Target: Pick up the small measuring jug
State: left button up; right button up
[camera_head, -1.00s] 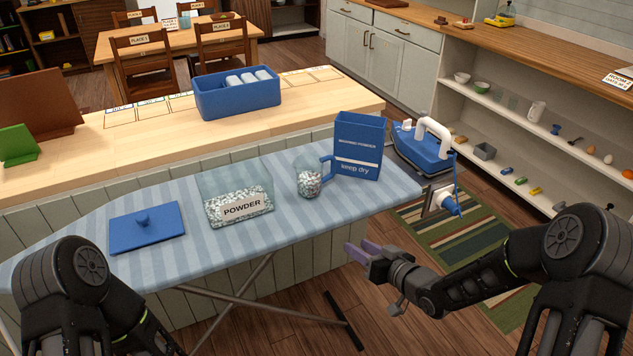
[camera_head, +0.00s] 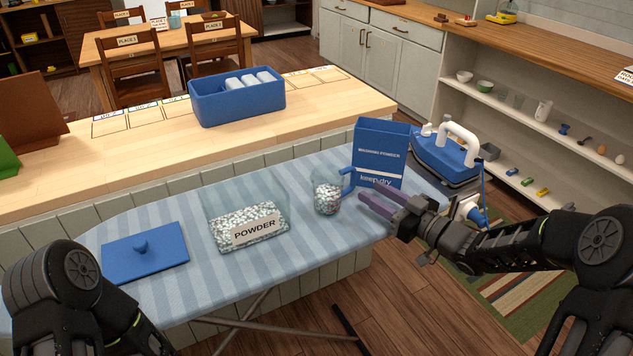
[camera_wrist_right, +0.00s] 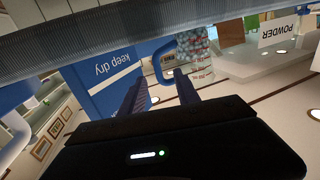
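The small measuring jug (camera_head: 327,197) is clear, holds speckled powder and has a blue handle on its right side. It stands upright on the striped ironing board, between the powder box and the blue carton. My right gripper (camera_head: 367,190) is open and empty, its two purple fingers pointing at the handle from the right. In the right wrist view the blue handle (camera_wrist_right: 160,62) lies just ahead of the open fingers (camera_wrist_right: 160,77); I cannot tell whether they touch it. My left arm shows at the lower left, but its gripper is out of view.
A blue carton (camera_head: 381,150) marked "keep dry" stands close behind the right fingers, with an iron (camera_head: 445,155) to its right. The clear POWDER box (camera_head: 248,222) is left of the jug. A blue lid (camera_head: 145,254) lies further left.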

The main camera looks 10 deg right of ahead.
aim_at(352, 187)
jog(key=shift+w, duration=0.15)
jog(key=shift+s+d+r, duration=0.1)
jog(key=shift+s, duration=0.15)
jog(key=shift+x, duration=1.4)
jog(key=shift+d+p+x, duration=0.2)
jog(key=shift+p+x, duration=0.7)
jog(key=shift+x, duration=1.7)
jog(key=shift+w+r, duration=0.1)
jog(key=shift+w, duration=0.05)
grip_shut()
